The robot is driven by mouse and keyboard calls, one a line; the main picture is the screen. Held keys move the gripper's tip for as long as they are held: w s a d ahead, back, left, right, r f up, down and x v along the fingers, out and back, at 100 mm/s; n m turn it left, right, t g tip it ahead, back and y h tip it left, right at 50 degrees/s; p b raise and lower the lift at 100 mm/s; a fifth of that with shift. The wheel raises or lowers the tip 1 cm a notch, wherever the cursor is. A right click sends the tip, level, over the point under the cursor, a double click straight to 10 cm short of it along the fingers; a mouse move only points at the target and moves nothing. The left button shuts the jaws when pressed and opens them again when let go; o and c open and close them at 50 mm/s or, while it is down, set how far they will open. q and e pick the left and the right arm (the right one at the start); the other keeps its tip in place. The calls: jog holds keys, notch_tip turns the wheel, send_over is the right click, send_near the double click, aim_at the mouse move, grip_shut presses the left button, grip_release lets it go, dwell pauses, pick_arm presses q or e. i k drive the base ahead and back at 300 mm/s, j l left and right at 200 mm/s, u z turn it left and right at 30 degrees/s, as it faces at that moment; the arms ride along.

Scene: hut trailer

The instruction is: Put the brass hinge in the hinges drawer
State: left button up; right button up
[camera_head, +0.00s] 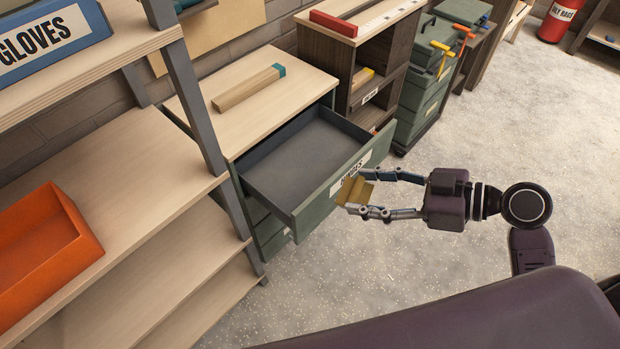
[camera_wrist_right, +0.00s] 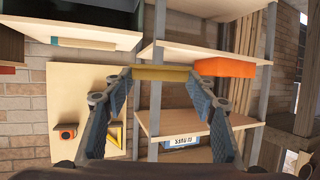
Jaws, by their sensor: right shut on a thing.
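The brass hinge (camera_head: 356,192) is a small golden piece between the fingertips of my right gripper (camera_head: 358,192). My right gripper is shut on it, just outside the labelled front of the drawer, at about label height in the picture. The hinge also shows as a yellow bar in the right wrist view (camera_wrist_right: 162,73). The drawer (camera_head: 302,155) is green-grey, pulled open and empty where I see inside. Its white label is partly covered by the hinge and a finger, so only some letters show. My left gripper is not in view.
A wooden block with a teal end (camera_head: 248,88) lies on the cabinet top above the drawer. Shelves with an orange bin (camera_head: 45,255) and a blue gloves box (camera_head: 50,40) stand at left. A green tool cabinet (camera_head: 425,95) stands behind. The floor at right is clear.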

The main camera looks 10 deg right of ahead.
aim_at(315, 180)
jog(key=u, duration=1.45)
jog(key=l+u, duration=0.15)
jog(key=u, duration=0.25)
jog(key=k+l+u, duration=0.1)
jog(key=u, duration=0.25)
jog(key=l+u, duration=0.2)
jog(key=u, duration=0.2)
jog(key=k+l+u, duration=0.1)
jog(key=u, duration=0.25)
jog(key=k+l, duration=0.85)
jog(key=l, duration=0.15)
jog(key=k+l, duration=0.9)
jog(key=l, duration=0.15)
jog(key=k+l, duration=0.85)
jog(key=l, duration=0.15)
jog(key=i+l, duration=0.2)
jog(key=i, duration=0.1)
